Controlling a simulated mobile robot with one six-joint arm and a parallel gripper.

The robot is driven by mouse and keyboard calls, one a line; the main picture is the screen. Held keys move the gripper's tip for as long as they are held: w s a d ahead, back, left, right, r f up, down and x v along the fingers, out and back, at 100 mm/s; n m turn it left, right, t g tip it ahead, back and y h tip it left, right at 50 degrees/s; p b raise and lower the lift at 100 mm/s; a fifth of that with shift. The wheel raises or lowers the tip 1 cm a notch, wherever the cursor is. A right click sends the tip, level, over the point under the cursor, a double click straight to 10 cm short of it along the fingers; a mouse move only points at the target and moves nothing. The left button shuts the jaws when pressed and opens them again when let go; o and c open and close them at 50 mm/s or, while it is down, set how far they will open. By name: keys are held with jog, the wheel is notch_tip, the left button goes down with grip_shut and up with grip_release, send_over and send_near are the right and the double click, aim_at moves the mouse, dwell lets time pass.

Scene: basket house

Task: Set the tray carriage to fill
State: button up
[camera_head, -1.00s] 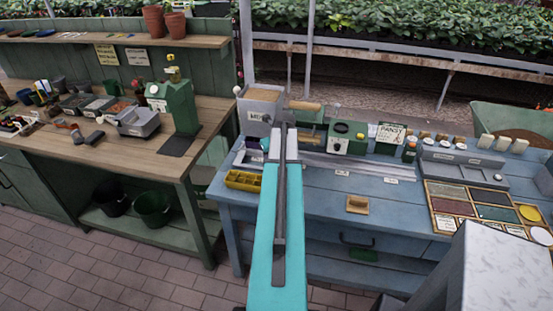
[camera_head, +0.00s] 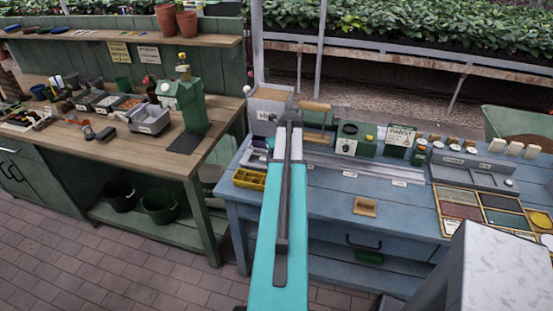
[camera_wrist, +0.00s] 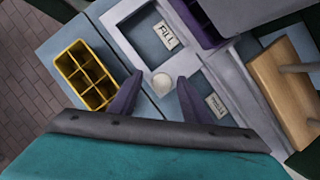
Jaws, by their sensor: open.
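In the wrist view, the FILL label (camera_wrist: 165,35) lies in a pale-framed recess on the bench. A second label (camera_wrist: 216,105), too blurred to read, lies farther right along the same pale track. A dark purple compartmented tray (camera_wrist: 198,22) shows at the top, partly cut off. In the head view, my arm hides the gripper's work area; the long pale rail (camera_head: 350,172) runs to the right.
A yellow compartmented box (camera_wrist: 85,75) stands close left of my gripper. A wooden-topped piece (camera_wrist: 280,85) stands at the right. In the head view, a green device (camera_head: 355,138) and a PANSY sign (camera_head: 400,136) stand behind the rail. A wooden block (camera_head: 365,206) lies on the front bench top.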

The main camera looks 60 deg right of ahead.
jog(key=shift+r, duration=0.1)
jog(key=b+v, duration=0.3)
jog(key=v, duration=1)
jog(key=shift+r, duration=0.3)
jog(key=shift+a, duration=0.1)
dwell(0.4)
